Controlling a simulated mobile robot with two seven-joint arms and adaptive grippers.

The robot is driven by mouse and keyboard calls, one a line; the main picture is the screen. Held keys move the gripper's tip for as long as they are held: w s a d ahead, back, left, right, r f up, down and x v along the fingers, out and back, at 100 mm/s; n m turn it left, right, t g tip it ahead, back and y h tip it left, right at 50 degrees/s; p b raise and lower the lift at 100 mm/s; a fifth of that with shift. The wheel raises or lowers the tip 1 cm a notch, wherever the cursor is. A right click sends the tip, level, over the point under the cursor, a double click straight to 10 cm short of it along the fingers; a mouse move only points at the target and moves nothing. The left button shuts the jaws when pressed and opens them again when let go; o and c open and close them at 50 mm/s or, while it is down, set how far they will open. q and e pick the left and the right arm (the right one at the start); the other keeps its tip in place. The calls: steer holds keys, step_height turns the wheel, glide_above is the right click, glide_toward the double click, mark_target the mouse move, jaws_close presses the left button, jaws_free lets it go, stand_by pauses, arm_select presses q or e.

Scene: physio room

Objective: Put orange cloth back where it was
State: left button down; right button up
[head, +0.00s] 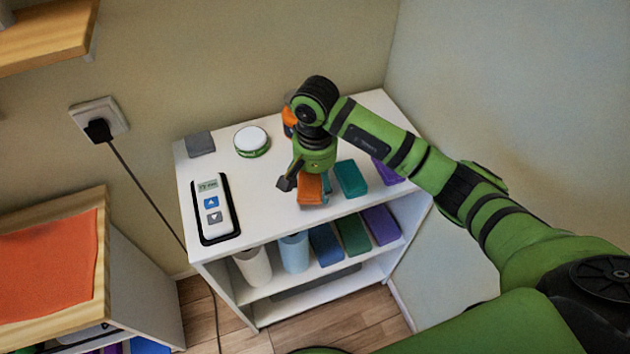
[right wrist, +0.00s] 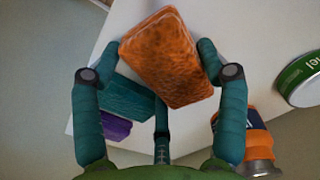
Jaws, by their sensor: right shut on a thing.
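The orange cloth (head: 311,190) is a small folded block at the front part of the white shelf unit's top (head: 265,185). My right gripper (head: 306,186) reaches down over it and is shut on it. I cannot tell whether the cloth touches the shelf top. A teal folded cloth (head: 352,179) lies just right of it, with a purple one (head: 387,169) beyond, partly hidden by my arm. My left gripper is out of view.
A green-rimmed tin (head: 251,141), a grey block (head: 200,144) and a device with blue button (head: 214,208) stand left. An orange container (head: 289,119) is partly behind my gripper. The lower shelf (head: 270,291) holds rolls and folded cloths. A flat orange sheet (head: 50,265) lies far left.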

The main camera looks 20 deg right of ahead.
steer(key=shift+f+p, duration=0.3)
steer(key=shift+f, duration=0.8)
steer(key=shift+f+b, duration=0.2)
steer(key=shift+b, duration=0.2)
steer(key=o, duration=1)
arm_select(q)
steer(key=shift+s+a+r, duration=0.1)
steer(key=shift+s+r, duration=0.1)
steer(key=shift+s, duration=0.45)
arm_select(e)
steer(key=shift+r, duration=0.1)
